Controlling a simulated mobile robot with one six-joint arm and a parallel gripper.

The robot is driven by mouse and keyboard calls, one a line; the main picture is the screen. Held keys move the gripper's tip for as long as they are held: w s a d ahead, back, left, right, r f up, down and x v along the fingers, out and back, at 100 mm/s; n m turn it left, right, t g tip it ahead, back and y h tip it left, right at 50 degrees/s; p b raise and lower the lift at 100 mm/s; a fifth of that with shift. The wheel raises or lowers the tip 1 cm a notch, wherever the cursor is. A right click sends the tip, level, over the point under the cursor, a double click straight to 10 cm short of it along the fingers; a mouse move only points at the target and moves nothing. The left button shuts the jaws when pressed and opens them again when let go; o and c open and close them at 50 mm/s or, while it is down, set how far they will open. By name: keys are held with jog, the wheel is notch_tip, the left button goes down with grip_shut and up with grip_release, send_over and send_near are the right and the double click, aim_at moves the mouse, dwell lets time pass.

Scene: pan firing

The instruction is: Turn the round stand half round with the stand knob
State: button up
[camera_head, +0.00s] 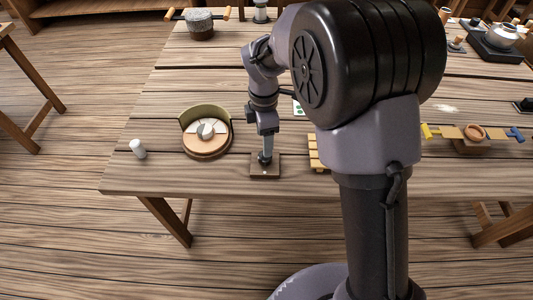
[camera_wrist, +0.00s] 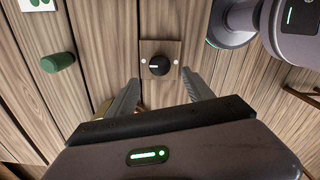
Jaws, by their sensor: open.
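The round stand (camera_head: 207,154) is on the table left of my gripper, with a tan base and a curved olive screen (camera_head: 203,112) along its back. A pale grey round piece (camera_head: 206,129) sits on it. The stand knob (camera_wrist: 160,65) is black and round with a short white mark pointing left in the wrist view. It sits on a square brown plate (camera_wrist: 160,49), also visible near the table's front edge in the head view (camera_head: 265,172). My gripper (camera_wrist: 160,77) is open above the plate, its fingers either side of the knob, apart from it in the picture.
A slatted yellow wooden piece (camera_head: 316,153) lies just right of the plate. A green cylinder (camera_wrist: 58,62) and a green-spotted white card (camera_wrist: 38,4) lie nearby. My arm hides part of the middle table.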

aim_at(265, 159)
notch_tip(265, 159, down, 9)
jog(key=b, duration=0.3)
jog(key=shift+r, duration=0.1)
grip_shut()
